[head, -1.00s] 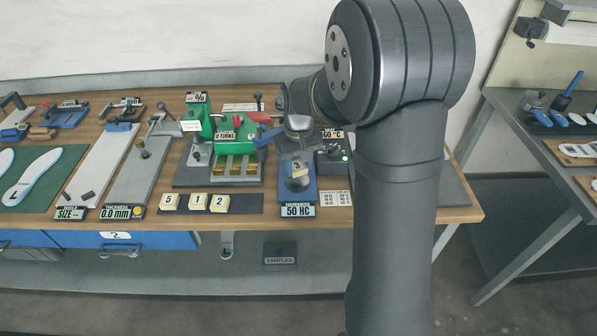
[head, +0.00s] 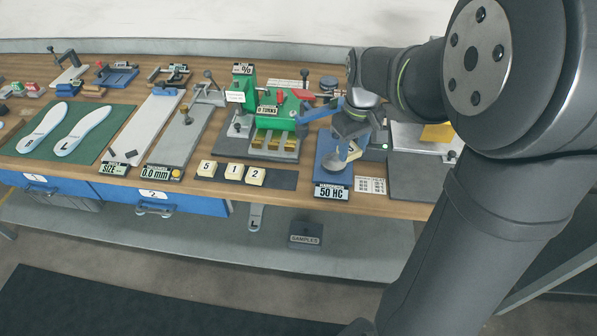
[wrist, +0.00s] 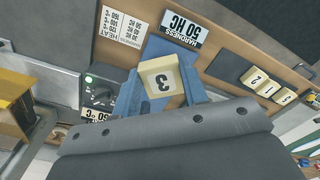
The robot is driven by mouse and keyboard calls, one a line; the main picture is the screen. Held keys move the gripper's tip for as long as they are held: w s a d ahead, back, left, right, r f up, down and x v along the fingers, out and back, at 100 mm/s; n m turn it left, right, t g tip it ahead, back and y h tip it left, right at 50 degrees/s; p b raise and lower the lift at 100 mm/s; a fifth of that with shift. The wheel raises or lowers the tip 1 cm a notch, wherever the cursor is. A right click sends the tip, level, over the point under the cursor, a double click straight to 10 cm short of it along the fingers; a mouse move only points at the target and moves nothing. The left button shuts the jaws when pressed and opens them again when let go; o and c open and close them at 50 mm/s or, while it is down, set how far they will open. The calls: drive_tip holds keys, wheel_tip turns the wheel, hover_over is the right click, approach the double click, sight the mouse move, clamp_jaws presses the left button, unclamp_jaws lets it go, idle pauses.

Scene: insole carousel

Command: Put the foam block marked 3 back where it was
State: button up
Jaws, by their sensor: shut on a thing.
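The cream foam block marked 3 (head: 355,151) is tilted between the blue fingers of my gripper (head: 353,140), above the right side of the blue hardness tester (head: 331,179). In the wrist view the block (wrist: 161,77) shows its 3 face, with the gripper (wrist: 162,92) shut on it. The tester reads 50 HC, and its round plate shows just below and left of the block. Blocks marked 5 (head: 207,168), 1 (head: 234,172) and 2 (head: 256,176) stand in a row on a dark strip (head: 284,180). The strip's right end is bare.
A green press (head: 285,118) with a 0 TURNS label stands behind the strip. A dark box with a green light (head: 384,147) and a white printed card (head: 371,185) are right of the tester. A long grey gauge (head: 184,135) lies left.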

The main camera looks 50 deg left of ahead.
drive_tip(key=s+a+f+n, duration=0.1)
drive_tip(key=s+a, duration=0.1)
drive_tip(key=s, duration=0.2)
hover_over(291, 181)
wheel_tip(291, 181, down, 7)
drive_tip(key=shift+r, duration=0.1)
drive_tip(key=shift+f, duration=2)
drive_tip(key=shift+f, duration=0.1)
drive_tip(key=o, duration=1)
wheel_tip(291, 181, up, 12)
drive_tip(key=shift+r, duration=0.15)
